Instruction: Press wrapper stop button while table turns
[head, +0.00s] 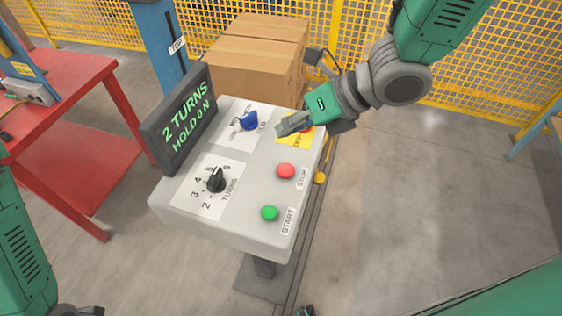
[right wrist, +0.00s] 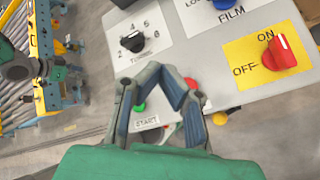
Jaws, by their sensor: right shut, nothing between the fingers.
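The red stop button (head: 286,171) sits on the sloping grey control panel (head: 250,175), above the green start button (head: 269,212). My right gripper (head: 281,130) is shut and empty over the panel, beyond the stop button and apart from it in the head view. It hides part of the yellow on/off plate. In the right wrist view, the shut fingers (right wrist: 166,75) partly cover the stop button (right wrist: 191,84), and the green button (right wrist: 139,107) shows beside them. Only part of my left arm shows at lower left; its gripper is not seen.
The dark display (head: 183,118) reads "2 TURNS HOLD 0 N". The panel bears a black turns knob (head: 216,180), a blue film knob (head: 249,121) and a red on/off switch (right wrist: 280,52). Cartons (head: 255,60) stand behind; a red table (head: 65,110) is left. The right floor is clear.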

